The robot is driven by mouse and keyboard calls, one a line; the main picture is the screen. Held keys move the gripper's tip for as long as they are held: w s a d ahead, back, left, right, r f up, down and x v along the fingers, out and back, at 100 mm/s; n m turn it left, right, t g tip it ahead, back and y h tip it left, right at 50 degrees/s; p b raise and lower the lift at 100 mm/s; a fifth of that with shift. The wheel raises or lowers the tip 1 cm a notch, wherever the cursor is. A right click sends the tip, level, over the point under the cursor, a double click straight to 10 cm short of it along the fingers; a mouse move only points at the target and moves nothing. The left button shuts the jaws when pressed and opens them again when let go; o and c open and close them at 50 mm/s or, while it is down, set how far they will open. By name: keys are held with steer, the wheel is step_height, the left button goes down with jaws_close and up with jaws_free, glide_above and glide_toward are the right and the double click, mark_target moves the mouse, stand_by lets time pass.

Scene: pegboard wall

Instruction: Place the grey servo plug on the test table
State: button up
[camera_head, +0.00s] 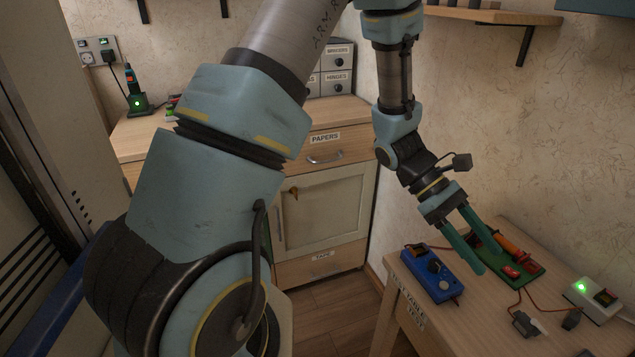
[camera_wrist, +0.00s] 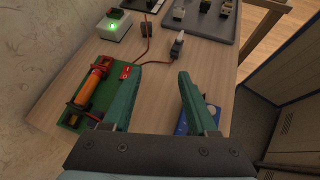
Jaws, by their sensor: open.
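The test table (camera_head: 470,318) is the wooden table at the right, with a label on its front edge; its top also fills much of the wrist view (camera_wrist: 207,62). A grey plug (camera_head: 525,323) with a pale end lies on the tabletop; in the wrist view it (camera_wrist: 177,46) lies beyond my fingers. I take it for the servo plug but cannot be sure. A darker plug (camera_head: 572,318) lies to its right, on a red wire. My gripper (camera_head: 490,262) is open above the table, green fingers pointing down; nothing shows between them in the wrist view (camera_wrist: 158,78).
A green board (camera_head: 525,275) with an orange cylinder and red switch lies by my fingers. A blue meter (camera_head: 434,275) is left of it. A white box (camera_head: 597,300) with a green light is at the right. A grey tray (camera_wrist: 205,24) with small parts lies farther along.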

steer(key=w+a+r+m+t+y, duration=0.2)
steer(key=w+a+t, duration=0.1)
steer(key=a, duration=0.9)
steer(key=w+a+r+m+t+y, duration=0.2)
steer(key=w+a, duration=0.4)
steer(key=a, duration=0.6)
steer(key=w+a+r+m+t+y, duration=0.2)
steer(key=w+a+m+t+y, duration=0.1)
steer(key=a, duration=0.9)
steer(key=w+t, duration=0.1)
steer(key=t, duration=0.1)
steer(key=shift+w+m+t+p, duration=0.3)
steer(key=shift+m+t, duration=0.1)
